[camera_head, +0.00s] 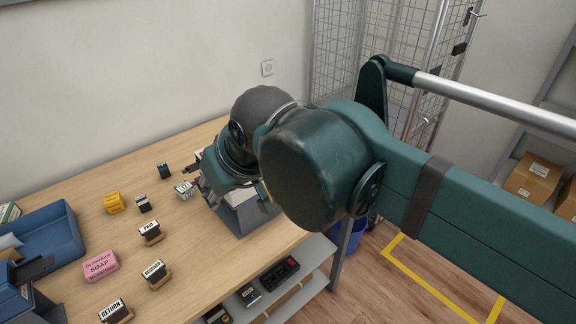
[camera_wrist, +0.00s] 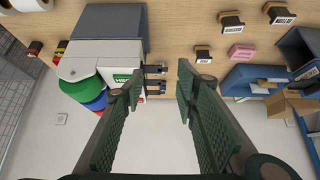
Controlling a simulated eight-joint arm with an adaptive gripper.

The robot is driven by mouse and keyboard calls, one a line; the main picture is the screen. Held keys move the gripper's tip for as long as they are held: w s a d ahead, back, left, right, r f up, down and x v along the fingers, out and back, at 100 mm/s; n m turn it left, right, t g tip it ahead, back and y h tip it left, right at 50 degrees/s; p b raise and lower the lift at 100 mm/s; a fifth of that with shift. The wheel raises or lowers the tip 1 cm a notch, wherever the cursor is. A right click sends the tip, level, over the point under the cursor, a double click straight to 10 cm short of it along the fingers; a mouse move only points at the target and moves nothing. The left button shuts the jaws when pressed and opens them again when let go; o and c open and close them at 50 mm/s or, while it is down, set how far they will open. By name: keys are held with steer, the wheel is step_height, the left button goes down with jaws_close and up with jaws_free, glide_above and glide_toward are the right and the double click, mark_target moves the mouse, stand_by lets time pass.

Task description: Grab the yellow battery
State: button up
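In the head view, a small yellow block (camera_head: 114,202) with dark markings stands on the wooden counter (camera_head: 205,262), left of a small black-and-white stamp. It is the clearest yellow object, but I cannot tell for sure that it is a battery. In the head view, my gripper (camera_head: 208,190) is above the counter to the right of the yellow block, partly hidden by my arm.
A grey box (camera_head: 240,215) stands under my arm. A pink soap (camera_head: 100,265), several stamps (camera_head: 152,233) and a blue tray (camera_head: 48,240) occupy the left. In the wrist view, a small red-yellow-black item (camera_wrist: 60,50) lies near the counter edge. The wall is behind.

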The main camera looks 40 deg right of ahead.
steer(key=w+d+r+m+g+h+p, duration=0.1)
steer(key=w+d+r+m+g+p, duration=0.2)
steer(key=w+d, duration=0.35)
steer(key=w+d+r+m+h+p, duration=0.1)
steer(key=w+d+r+m+p, duration=0.1)
steer(key=w+d+m+p, duration=0.5)
steer(key=w+d+f+m+g+p, duration=0.1)
steer(key=w+d+m+g+p, duration=0.15)
steer(key=d, duration=0.55)
steer(key=w+d+f+m+g+p, duration=0.1)
steer(key=w+d+m+p, duration=0.15)
steer(key=d, duration=0.55)
steer(key=w+d+f+m+p, duration=0.2)
steer(key=d+f+m, duration=0.1)
steer(key=d, duration=0.3)
steer(key=shift+g, duration=0.35)
steer(key=f, duration=1.5)
steer(key=shift+s+a+f+b, duration=0.25)
steer(key=shift+a+f+b, duration=0.05)
steer(key=shift+f+b, duration=0.1)
steer(key=shift+f, duration=0.45)
steer(key=shift+f, duration=0.1)
steer(key=shift+d+f, duration=0.15)
steer(key=shift+f, duration=1.05)
